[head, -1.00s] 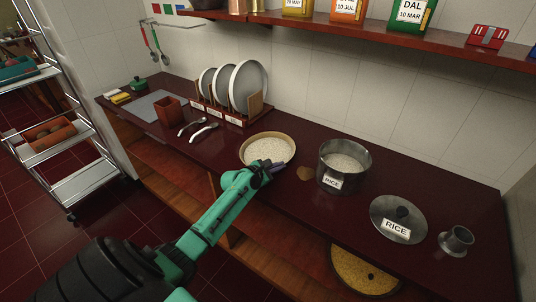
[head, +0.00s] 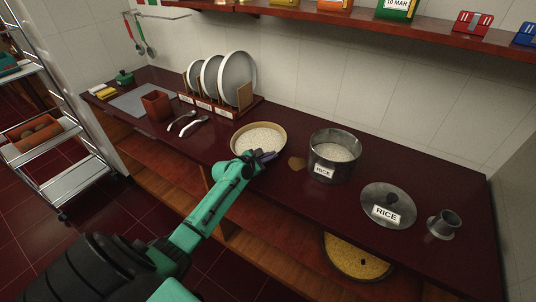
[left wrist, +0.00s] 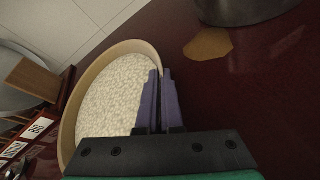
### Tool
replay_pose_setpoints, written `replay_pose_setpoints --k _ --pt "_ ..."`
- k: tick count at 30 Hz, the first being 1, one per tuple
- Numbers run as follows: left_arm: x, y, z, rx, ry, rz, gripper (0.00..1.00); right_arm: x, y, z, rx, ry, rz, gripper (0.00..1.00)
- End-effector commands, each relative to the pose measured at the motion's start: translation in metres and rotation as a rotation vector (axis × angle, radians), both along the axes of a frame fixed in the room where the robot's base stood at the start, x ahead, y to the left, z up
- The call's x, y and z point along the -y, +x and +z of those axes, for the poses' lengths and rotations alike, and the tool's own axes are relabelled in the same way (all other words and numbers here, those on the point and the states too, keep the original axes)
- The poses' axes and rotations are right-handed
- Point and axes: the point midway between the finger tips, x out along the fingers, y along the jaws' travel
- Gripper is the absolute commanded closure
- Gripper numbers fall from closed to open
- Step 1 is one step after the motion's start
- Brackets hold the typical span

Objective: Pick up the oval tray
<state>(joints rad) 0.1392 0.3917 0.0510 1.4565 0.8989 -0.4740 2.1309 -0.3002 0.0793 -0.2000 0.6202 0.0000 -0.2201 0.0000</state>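The oval tray (head: 282,146) is a shallow tan tray filled with white rice, standing on the dark red counter. In the left wrist view its pale rim (left wrist: 68,125) curves around the rice on the left. My left gripper (head: 268,156) is at the tray's near right rim. In the left wrist view the purple fingers (left wrist: 160,85) are close together, one over the rice side and one outside, with the rim running in between them. The fingers appear shut on the rim. The tray appears to rest on the counter. My right gripper is not in view.
A steel pot of rice (head: 333,160) stands right of the tray, with a brown patch (head: 297,162) between them. A labelled lid (head: 388,204) and steel cup (head: 443,225) lie farther right. Spoons (head: 187,124) and a plate rack (head: 210,106) are to the left.

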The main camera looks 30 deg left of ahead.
Motion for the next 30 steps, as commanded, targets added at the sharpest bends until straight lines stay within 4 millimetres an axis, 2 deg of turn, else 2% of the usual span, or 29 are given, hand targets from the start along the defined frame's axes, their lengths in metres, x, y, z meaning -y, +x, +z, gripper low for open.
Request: replay_pose_setpoints --k 5,6,12,15,18,22,30 --pt "0.0 0.001 0.041 0.01 0.002 0.001 1.0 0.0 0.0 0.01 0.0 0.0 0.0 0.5" --pt "0.0 0.001 0.055 0.011 0.001 0.002 1.0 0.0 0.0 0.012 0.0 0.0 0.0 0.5" --pt "-0.001 0.001 0.129 0.013 0.003 0.002 1.0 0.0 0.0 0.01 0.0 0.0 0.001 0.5" --pt "-0.001 0.001 0.159 0.01 0.003 0.003 1.0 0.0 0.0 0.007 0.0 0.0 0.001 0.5" --pt "-0.001 0.001 0.179 0.008 0.002 0.003 1.0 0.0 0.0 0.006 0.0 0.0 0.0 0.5" --pt "-0.001 0.0 0.191 0.003 0.002 0.003 1.0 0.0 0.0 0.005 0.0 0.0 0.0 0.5" --pt "-0.001 0.0 0.193 0.003 0.002 0.003 1.0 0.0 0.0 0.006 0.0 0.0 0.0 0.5"
